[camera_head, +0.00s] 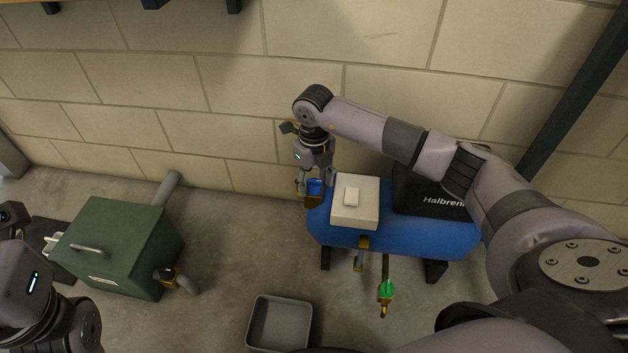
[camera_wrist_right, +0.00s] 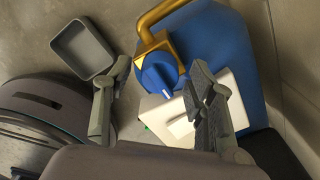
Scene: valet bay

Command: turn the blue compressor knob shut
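The blue knob (camera_head: 315,187) sits on a brass fitting at the left end of the blue compressor tank (camera_head: 420,236). In the right wrist view the knob (camera_wrist_right: 158,74) is round, with a raised bar across its face. My right gripper (camera_head: 312,182) points down at the knob from above. In the wrist view its fingers are wide apart and the knob shows between and beyond them; I cannot tell whether they touch it. Of my left arm only links show at the lower left; its fingers are out of frame.
A white box (camera_head: 368,201) and a black housing (camera_head: 414,190) sit on the tank. A green-handled valve (camera_head: 386,290) sticks out in front. A grey bin (camera_head: 279,322) and a green box (camera_head: 118,245) stand on the floor. The block wall is close behind.

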